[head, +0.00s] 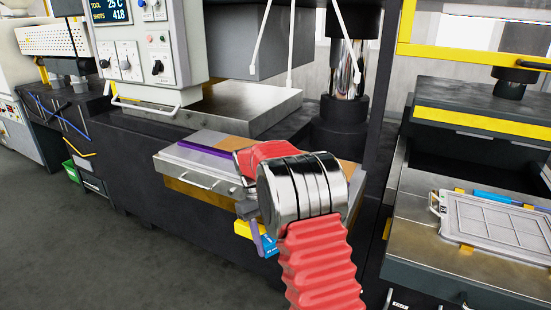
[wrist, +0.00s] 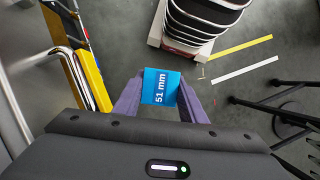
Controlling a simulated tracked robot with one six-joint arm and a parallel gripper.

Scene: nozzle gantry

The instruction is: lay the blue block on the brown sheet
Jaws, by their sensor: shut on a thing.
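The blue block (wrist: 160,87), labelled "51 mm", is between the two purple fingers of my gripper (wrist: 160,98) in the wrist view. The gripper is shut on it. In the head view the block (head: 270,247) shows low in front of the press bed, partly hidden by my arm, beside my gripper (head: 262,240). The brown sheet (head: 236,143) lies flat on the metal press bed, behind and above the block. My wrist and red-sleeved arm cover much of the sheet. The block is apart from the sheet, with floor below it in the wrist view.
A purple strip (head: 208,149) lies along the bed's left part. The bed's front has a handle (head: 196,181). A dark column (head: 345,115) stands behind on the right. A second bed with a grey framed plate (head: 490,222) is at right. Open floor (head: 120,260) lies at left.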

